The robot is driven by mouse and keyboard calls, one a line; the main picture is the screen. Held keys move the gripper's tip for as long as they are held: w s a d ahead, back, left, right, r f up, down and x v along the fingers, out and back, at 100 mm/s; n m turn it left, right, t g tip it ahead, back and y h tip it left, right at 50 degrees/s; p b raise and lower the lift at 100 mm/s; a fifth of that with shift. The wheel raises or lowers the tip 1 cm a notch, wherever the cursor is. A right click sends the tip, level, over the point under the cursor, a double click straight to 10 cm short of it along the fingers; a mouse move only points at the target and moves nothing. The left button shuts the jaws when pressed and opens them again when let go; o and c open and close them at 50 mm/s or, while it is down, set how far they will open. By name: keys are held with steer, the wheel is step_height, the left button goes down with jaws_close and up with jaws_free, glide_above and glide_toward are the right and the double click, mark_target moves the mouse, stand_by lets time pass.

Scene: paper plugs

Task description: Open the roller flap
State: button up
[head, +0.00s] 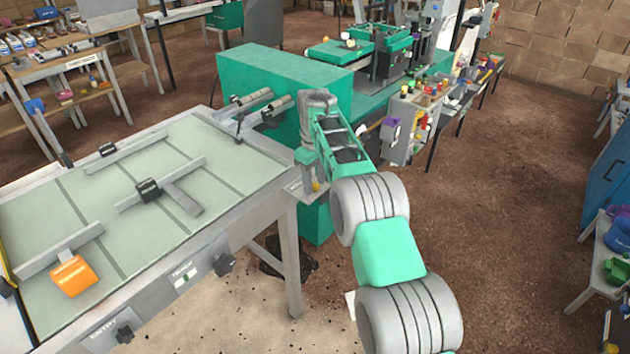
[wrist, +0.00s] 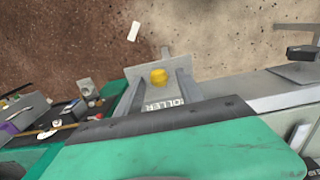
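I see nothing held; contact with the plate cannot be told.
The green machine (head: 270,75) stands behind my gripper. A grey-green table (head: 100,220) with guide bars and an orange block (head: 73,276) is at the left. Brown floor (head: 510,220) at right is open.

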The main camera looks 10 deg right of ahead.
mark_target(314, 183)
steer(key=shift+r+p, duration=1.75)
steer(key=shift+r, duration=2.15)
steer(key=shift+r, duration=0.2)
steer(key=s+d+r+m+t, duration=0.2)
steer(key=s+d+r+m, duration=0.2)
steer(key=s+r, duration=0.75)
steer(key=s+d+f+m+t, duration=0.1)
steer(key=s+f, duration=0.3)
steer(key=s, duration=0.7)
steer(key=s+d+f+m+t, duration=0.1)
steer(key=s+f+m, duration=0.2)
steer(key=s, duration=0.9)
steer(key=shift+s+f, duration=0.15)
steer(key=shift+f, duration=0.6)
steer(key=shift+c, duration=0.4)
